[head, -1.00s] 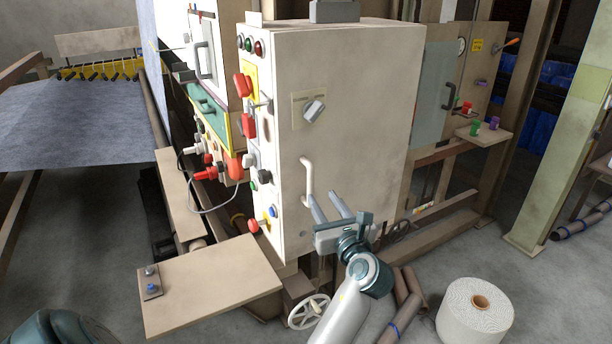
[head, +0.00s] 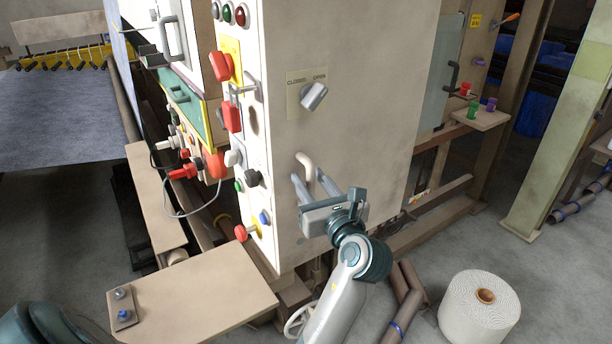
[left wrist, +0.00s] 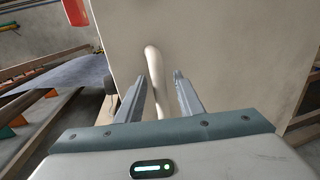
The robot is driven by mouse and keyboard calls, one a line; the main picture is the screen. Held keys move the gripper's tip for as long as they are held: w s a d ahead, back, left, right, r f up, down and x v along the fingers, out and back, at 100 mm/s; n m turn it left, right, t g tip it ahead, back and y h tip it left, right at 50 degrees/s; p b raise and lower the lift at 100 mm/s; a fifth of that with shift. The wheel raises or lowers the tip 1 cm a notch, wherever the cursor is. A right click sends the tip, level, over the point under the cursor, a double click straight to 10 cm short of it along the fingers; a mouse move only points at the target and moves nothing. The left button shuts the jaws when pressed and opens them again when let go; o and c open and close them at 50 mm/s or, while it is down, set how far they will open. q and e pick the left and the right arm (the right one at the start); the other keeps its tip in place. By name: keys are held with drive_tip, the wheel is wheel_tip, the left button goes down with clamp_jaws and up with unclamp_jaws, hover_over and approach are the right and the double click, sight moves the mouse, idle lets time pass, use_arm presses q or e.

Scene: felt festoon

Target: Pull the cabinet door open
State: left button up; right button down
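The cabinet door (head: 370,110) is a tall beige panel that looks shut. Its pale vertical bar handle (head: 306,162) is partly hidden by my left gripper (head: 310,178). In the left wrist view the handle (left wrist: 154,65) shows between the two fingers of the left gripper (left wrist: 157,80), with gaps on both sides. The left gripper is open; no grip on the handle shows. A grey knob (head: 314,96) above the handle sits on a plate marked CLOSED and OPEN, tilted toward the OPEN side. My right gripper is not in view.
Buttons and red switches (head: 222,66) line the cabinet's narrow left side. A beige board (head: 200,300) juts out at lower left. Brown tubes (head: 404,295) and a white roll (head: 478,308) lie on the floor right of my arm. Bare floor lies farther right.

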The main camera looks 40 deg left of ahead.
use_arm(q)
drive_tip(key=shift+a, duration=0.1)
drive_tip(key=shift+r, duration=0.1)
clamp_jaws()
